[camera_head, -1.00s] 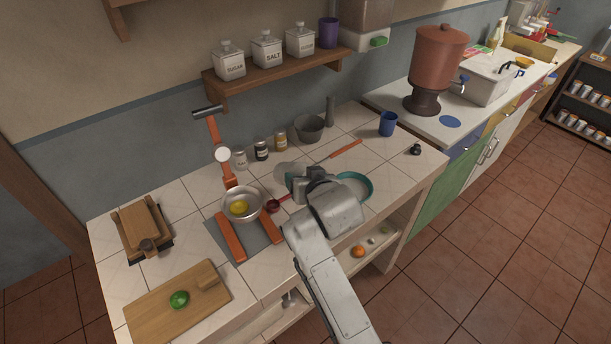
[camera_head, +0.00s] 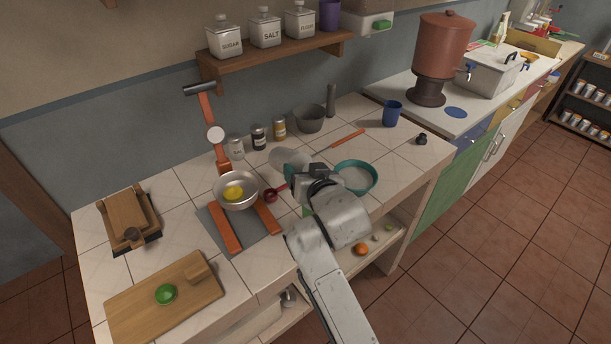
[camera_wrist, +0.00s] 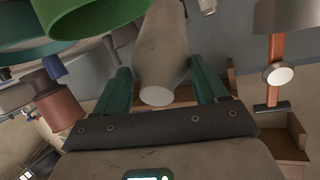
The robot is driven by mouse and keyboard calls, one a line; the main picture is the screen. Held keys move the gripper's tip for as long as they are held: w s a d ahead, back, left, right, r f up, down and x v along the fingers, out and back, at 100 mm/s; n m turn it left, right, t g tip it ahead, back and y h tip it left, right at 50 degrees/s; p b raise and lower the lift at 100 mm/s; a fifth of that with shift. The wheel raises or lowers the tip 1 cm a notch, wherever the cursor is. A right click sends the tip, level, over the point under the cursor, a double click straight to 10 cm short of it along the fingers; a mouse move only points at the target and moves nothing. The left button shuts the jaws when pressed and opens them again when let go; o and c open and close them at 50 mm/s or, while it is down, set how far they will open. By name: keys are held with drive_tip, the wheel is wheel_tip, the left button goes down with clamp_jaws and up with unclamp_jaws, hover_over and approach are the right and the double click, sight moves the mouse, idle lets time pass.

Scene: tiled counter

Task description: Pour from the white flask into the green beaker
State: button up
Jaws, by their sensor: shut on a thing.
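The white flask (camera_wrist: 158,48) is between the two teal fingers of my gripper (camera_wrist: 160,85) in the wrist view, and the gripper is shut on it. In the head view my gripper (camera_head: 300,180) is over the middle of the counter, left of a teal bowl. A bright green rim, likely the green beaker (camera_wrist: 88,17), shows at the upper left of the wrist view, apart from the flask.
The teal bowl (camera_head: 371,184) sits on the counter's right half. A metal bowl (camera_head: 222,200) with something yellow stands to the left. A cutting board (camera_head: 135,312) bears a green item. Jars (camera_head: 259,137) and a grey bowl (camera_head: 309,120) line the back. A shelf (camera_head: 275,61) hangs above.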

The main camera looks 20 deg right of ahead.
drive_tip(key=shift+f+t+b, duration=0.55)
drive_tip(key=shift+t+b, duration=0.45)
drive_tip(key=shift+b, duration=2.5)
drive_tip(key=shift+r+p, duration=0.2)
drive_tip(key=shift+p, duration=0.1)
drive_tip(key=shift+t+b, duration=0.3)
drive_tip(key=shift+b, duration=0.3)
idle(3.6)
